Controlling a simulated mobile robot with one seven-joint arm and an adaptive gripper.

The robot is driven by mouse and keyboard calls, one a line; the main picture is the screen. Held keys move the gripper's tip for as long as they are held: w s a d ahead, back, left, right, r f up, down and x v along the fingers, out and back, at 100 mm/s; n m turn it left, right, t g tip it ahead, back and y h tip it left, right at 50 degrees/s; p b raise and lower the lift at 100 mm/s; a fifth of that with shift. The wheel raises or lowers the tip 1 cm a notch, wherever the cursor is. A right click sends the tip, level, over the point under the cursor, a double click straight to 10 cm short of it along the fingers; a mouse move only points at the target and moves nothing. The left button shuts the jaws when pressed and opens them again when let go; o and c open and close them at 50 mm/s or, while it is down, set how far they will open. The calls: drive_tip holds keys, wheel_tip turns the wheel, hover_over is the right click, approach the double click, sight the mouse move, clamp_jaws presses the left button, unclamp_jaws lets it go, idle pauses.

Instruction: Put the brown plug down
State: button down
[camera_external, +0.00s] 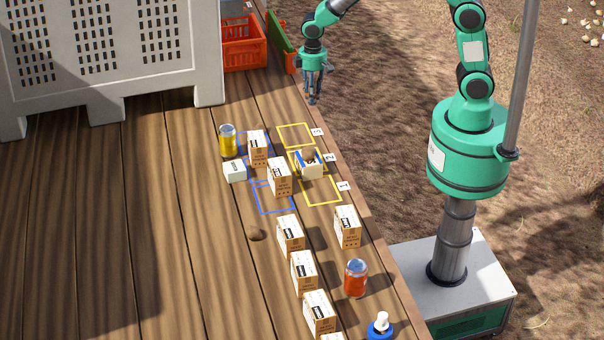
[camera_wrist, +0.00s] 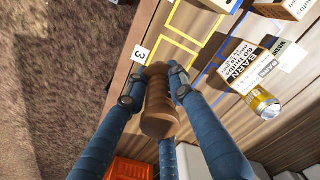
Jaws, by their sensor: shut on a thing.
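The brown plug (camera_wrist: 158,112) is a ribbed, rounded cylinder. In the wrist view it sits between the blue-grey fingers of my gripper (camera_wrist: 155,85), which is shut on it. In the external view my gripper (camera_external: 313,88) hangs fingers down by the table's right edge, near the far end, beyond the yellow square marked 3 (camera_external: 296,134). The plug is small and mostly hidden by the fingers there. Its height above the table is hard to tell. A yellow square marked 1 (camera_external: 320,190) is empty.
Blue outlines (camera_external: 273,198) lie beside the yellow ones, with cartons (camera_external: 279,178), a yellow can (camera_external: 227,140) and a white block (camera_external: 235,171) near them. More cartons and a red can (camera_external: 355,278) stand nearer. A red crate (camera_external: 243,45) and grey bin (camera_external: 110,60) are behind.

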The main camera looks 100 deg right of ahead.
drive_tip(key=s+d+f, duration=0.2)
drive_tip(key=s+d, duration=0.1)
drive_tip(key=s, duration=0.9)
wheel_tip(320, 180, down, 9)
drive_tip(key=shift+a+b, duration=0.15)
drive_tip(key=shift+b, duration=0.25)
drive_tip(key=shift+f, duration=0.1)
drive_tip(key=w+d, duration=0.2)
drive_tip(key=w, duration=0.2)
drive_tip(key=w+d+f+p, duration=0.1)
drive_tip(key=w+d, duration=0.2)
drive_tip(key=w, duration=0.2)
drive_tip(key=w+d+p, duration=0.1)
drive_tip(key=w+d, duration=0.1)
drive_tip(key=w, duration=0.3)
drive_tip(key=shift+w+d+f, duration=0.1)
drive_tip(key=shift+d+f, duration=0.05)
drive_tip(key=shift+f, duration=0.15)
drive_tip(key=shift+f, duration=0.1)
drive_tip(key=shift+f+p, duration=0.35)
drive_tip(key=shift+f, duration=1.3)
